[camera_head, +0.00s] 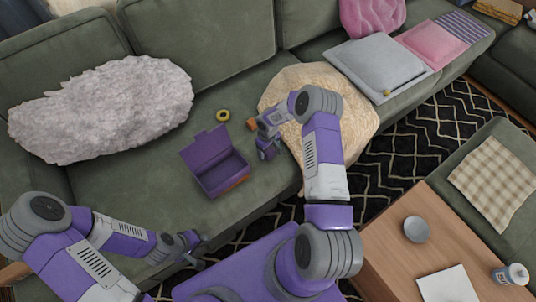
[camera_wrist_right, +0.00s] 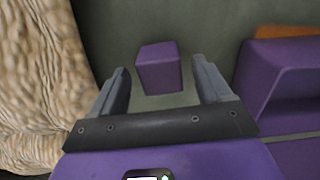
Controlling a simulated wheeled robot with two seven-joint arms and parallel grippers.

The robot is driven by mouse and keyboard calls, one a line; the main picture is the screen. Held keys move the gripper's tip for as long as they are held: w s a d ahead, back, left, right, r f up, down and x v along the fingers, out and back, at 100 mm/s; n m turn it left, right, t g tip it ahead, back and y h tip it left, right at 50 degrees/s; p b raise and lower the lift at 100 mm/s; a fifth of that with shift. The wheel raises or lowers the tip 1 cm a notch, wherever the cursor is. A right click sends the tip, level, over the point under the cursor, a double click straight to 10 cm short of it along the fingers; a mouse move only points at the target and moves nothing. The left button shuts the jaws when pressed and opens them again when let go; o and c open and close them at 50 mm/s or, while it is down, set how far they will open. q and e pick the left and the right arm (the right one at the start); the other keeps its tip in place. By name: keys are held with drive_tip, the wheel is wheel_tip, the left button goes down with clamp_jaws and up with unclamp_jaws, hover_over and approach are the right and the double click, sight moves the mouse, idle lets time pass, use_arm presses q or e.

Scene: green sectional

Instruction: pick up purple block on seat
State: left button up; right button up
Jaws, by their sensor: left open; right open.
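The purple block (camera_wrist_right: 159,68) lies on the green seat in the right wrist view, between and just past the two fingertips of my right gripper (camera_wrist_right: 162,86). The gripper is open, pointing down at the block, with a gap on both sides. In the head view the right gripper (camera_head: 268,141) is over the seat between the open purple box and the cream blanket, with the block (camera_head: 267,154) partly hidden at its fingertips. My left gripper (camera_head: 196,248) is open and empty near the seat's front edge, at lower left.
The open purple box (camera_head: 226,174) stands left of my right gripper, with an orange piece at its front. A yellow ring (camera_head: 223,115) lies behind it. The cream blanket (camera_head: 340,88) is close on the right. A wooden table (camera_head: 450,245) stands at lower right.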

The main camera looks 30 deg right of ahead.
drive_tip(key=shift+f, duration=0.55)
drive_tip(key=c, duration=1)
